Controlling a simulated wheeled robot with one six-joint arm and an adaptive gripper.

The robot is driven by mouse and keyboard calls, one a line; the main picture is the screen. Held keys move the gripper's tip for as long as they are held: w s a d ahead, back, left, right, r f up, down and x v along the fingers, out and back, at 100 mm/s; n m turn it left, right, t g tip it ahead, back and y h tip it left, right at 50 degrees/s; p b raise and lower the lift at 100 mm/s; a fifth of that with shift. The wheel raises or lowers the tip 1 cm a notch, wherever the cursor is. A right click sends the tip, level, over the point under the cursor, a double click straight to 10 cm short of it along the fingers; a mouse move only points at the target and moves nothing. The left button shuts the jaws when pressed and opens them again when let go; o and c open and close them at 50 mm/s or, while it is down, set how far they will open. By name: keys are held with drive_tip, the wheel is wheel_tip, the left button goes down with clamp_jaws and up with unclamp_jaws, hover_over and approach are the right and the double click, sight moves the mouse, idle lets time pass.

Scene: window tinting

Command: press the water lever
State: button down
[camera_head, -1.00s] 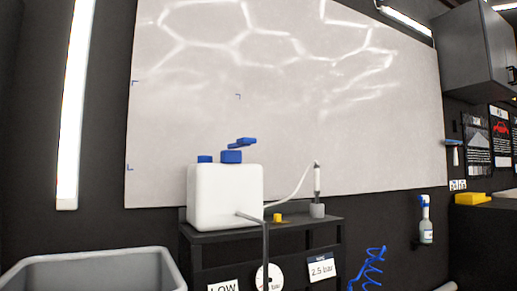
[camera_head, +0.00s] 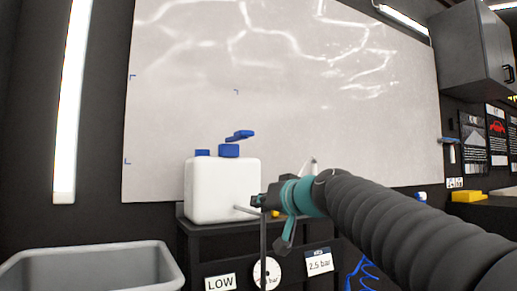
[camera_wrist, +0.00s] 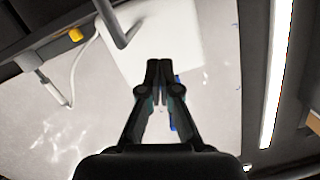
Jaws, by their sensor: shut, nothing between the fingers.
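A white tank (camera_head: 222,190) stands on a dark stand, with a blue cap and a raised blue lever (camera_head: 240,135) on top. My gripper (camera_head: 258,201) is in front of the tank's right side in the head view, below the lever's height. In the wrist view the tank (camera_wrist: 165,35) is at the top, and the blue lever (camera_wrist: 181,122) is partly hidden behind the right finger. There my gripper (camera_wrist: 160,65) has its fingertips together over the tank, with nothing between them. I cannot tell whether it touches anything.
A grey pipe (camera_head: 246,210) comes out of the tank's front; it also shows in the wrist view (camera_wrist: 113,27). A grey bin (camera_head: 90,265) is at lower left. LOW (camera_head: 220,282) and 2.5 bar (camera_head: 319,262) labels and a round gauge are on the stand. A pale panel is behind.

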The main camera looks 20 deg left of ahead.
drive_tip(key=n+t+y, duration=0.1)
drive_tip(key=t+y, duration=0.1)
approach(237, 137)
wheel_tip(237, 137, down, 5)
drive_tip(key=s, duration=0.2)
drive_tip(key=s+d+r+n+t+y, duration=0.1)
drive_tip(key=d+r+t, duration=0.2)
drive_tip(key=r, duration=0.6)
drive_tip(key=shift+s+d+n, duration=0.2)
drive_tip(key=shift+d+n, duration=0.1)
drive_tip(key=shift+d, duration=0.15)
drive_tip(key=shift+w+a+r, duration=0.1)
drive_tip(key=p+x, duration=0.8)
drive_tip(key=x, duration=0.2)
drive_tip(key=shift+f+b, duration=1.85)
drive_tip(key=shift+f, duration=0.25)
drive_tip(key=shift+f, duration=0.1)
